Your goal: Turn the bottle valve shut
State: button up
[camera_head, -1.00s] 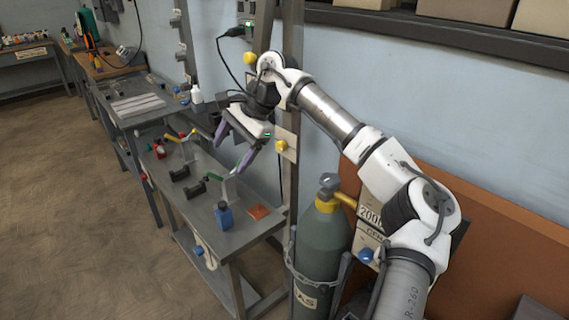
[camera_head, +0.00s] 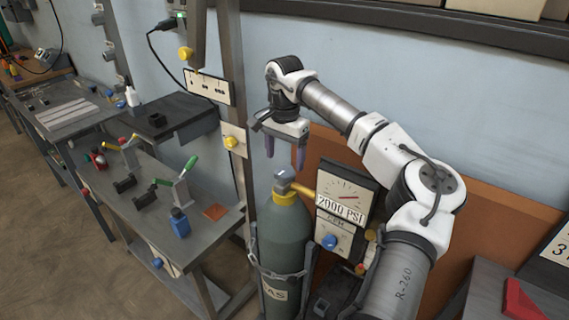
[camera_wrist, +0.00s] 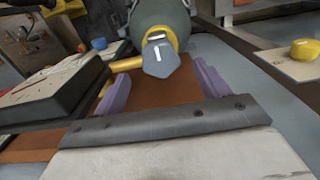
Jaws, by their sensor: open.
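The grey-green gas bottle (camera_head: 283,240) stands upright in a chained rack, with a yellow collar at its neck. Its valve knob (camera_head: 284,178) is grey-blue with a pale mark on top; it also shows in the wrist view (camera_wrist: 160,58). My gripper (camera_head: 285,155) is open and empty, with purple fingers pointing down just above the knob. In the wrist view my gripper (camera_wrist: 160,90) has the knob between and beyond its two fingers, apart from both. A yellow outlet pipe runs from the valve to the gauge box (camera_head: 347,190), which reads 2000 PSI.
The gauge box stands close to the right of the knob, and a dark box corner (camera_wrist: 50,90) is near the left finger in the wrist view. A metal post (camera_head: 236,120) rises left of the bottle. A workbench (camera_head: 150,215) holds a blue bottle (camera_head: 180,222) and clamps.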

aim_at(284, 170)
jog(key=shift+f, duration=1.9)
jog(key=c, duration=1)
